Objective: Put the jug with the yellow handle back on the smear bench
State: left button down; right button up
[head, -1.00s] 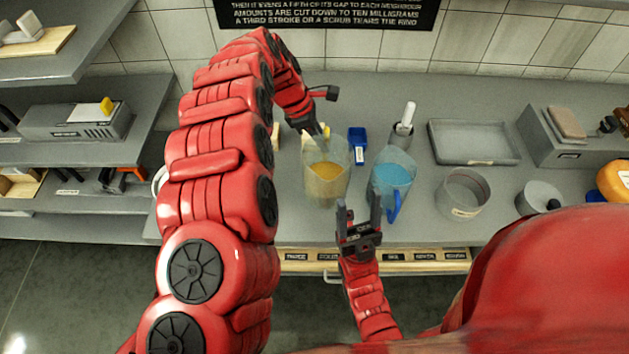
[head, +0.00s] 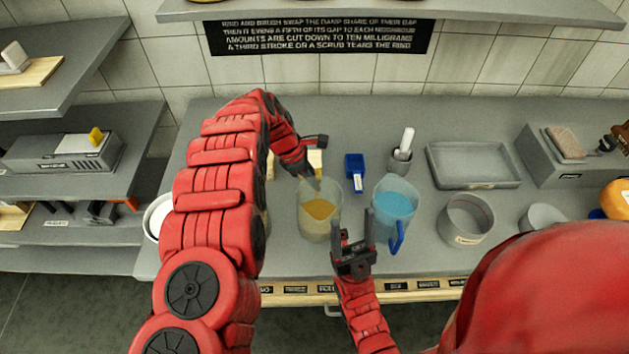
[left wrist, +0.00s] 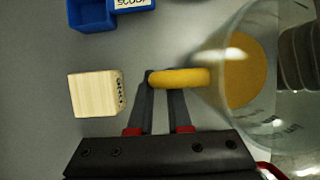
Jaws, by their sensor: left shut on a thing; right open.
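The clear jug with the yellow handle (head: 320,225) holds orange-yellow liquid and is upright at the middle of the grey smear bench (head: 440,222). Its yellow handle (left wrist: 190,78) lies between the fingers of my left gripper (left wrist: 163,85), which is shut on it in the left wrist view. In the head view my left gripper (head: 313,182) is at the jug's back side, partly hidden. Whether the jug's base touches the bench is hard to tell. My right gripper (head: 354,236) is open and empty, in front of the jug and to its right.
A jug with blue liquid and a blue handle (head: 394,208) stands close on the right. A blue scoop (head: 355,170) and a pale wooden block (left wrist: 96,93) are behind. A round container (head: 466,218) and a grey tray (head: 473,165) are farther right.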

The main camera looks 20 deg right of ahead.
pick_arm(q)
jog(key=shift+f, duration=0.7)
jog(key=shift+f, duration=0.15)
jog(key=c, duration=0.9)
grip_release()
jog(key=shift+o, duration=0.2)
